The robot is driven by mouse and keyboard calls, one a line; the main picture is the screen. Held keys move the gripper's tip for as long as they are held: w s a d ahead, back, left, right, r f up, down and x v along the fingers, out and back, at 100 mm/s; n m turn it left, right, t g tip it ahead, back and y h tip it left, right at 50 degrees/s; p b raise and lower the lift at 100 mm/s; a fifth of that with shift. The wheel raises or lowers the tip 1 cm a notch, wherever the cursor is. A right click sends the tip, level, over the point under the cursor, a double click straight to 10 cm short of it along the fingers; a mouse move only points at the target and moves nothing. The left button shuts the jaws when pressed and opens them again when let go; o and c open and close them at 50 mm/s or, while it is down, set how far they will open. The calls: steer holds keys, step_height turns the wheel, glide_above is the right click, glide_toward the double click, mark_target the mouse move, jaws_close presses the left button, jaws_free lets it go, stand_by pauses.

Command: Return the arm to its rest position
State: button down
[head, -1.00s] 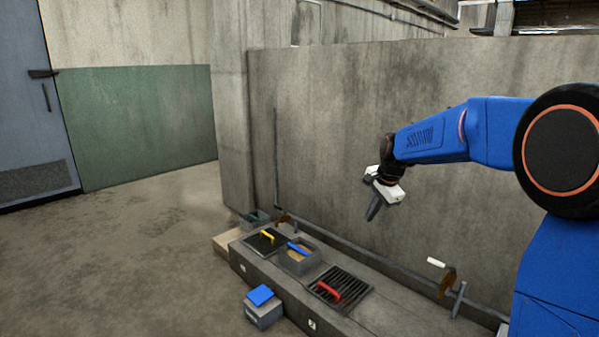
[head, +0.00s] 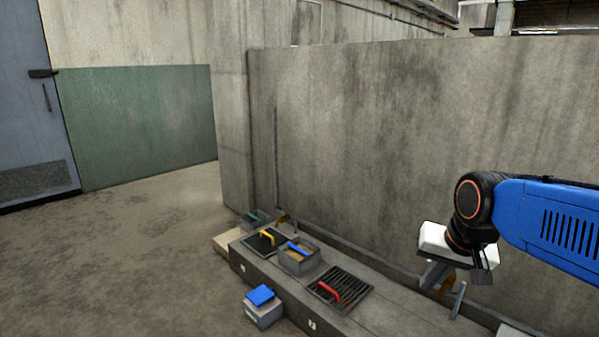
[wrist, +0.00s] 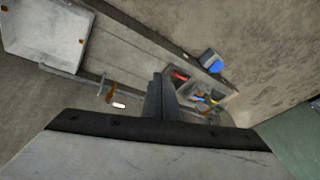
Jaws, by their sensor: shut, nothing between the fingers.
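My gripper (head: 430,275) hangs at the right of the head view, below the black wrist joint and the white wrist housing. It is high above the right part of the bench and apart from everything I can make out. Its grey fingers are shut with nothing between them. In the wrist view the dark fingers (wrist: 160,98) stick up at the middle, close together. My blue arm reaches in from the right edge of the head view.
A long concrete bench (head: 385,312) runs along the wall. On it are a black grate with a red handle (head: 330,291), a box with a blue handle (head: 299,260) and a dark plate with a yellow handle (head: 266,238). A blue-lidded box (head: 264,312) stands in front.

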steer(key=s+d+f+n, duration=0.1)
steer(key=s+f+n, duration=0.2)
steer(key=s, duration=0.9)
step_height(320, 180, down, 2)
steer(key=shift+d+f+n+h, duration=0.2)
steer(key=shift+d+n+h, duration=0.1)
steer(key=shift+n, duration=0.1)
steer(key=shift+s, duration=0.1)
